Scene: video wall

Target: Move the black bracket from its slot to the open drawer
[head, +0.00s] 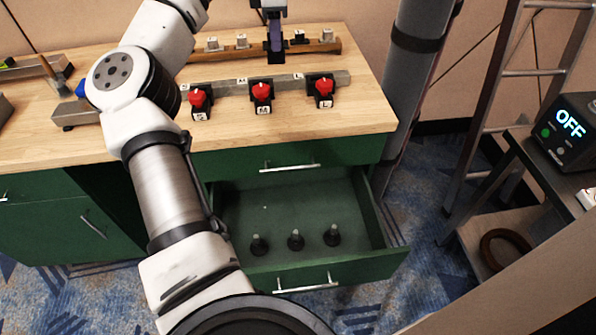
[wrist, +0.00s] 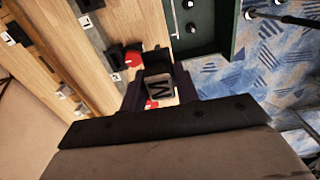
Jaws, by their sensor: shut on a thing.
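My gripper (head: 275,48) is over the back rail of the workbench in the head view, its dark fingers pointing down. In the wrist view my gripper (wrist: 160,84) is shut on a black bracket (wrist: 157,63) with a pale face marked M. In the head view the held bracket is hard to tell from the dark fingers. The open drawer (head: 350,262) is at the front of the green bench, below the worktop. Several wooden-rail slots hold grey pieces, and another black piece (head: 299,37) stands right of my gripper. Whether the held bracket still touches the rail is unclear.
A front rail (head: 235,89) carries three black pieces with red tops (head: 262,92). Three dark pegs (head: 295,240) stand near the drawer's front; its back part is clear. A grey pole (head: 405,90) rises at the bench's right end, with a ladder (head: 485,110) beyond.

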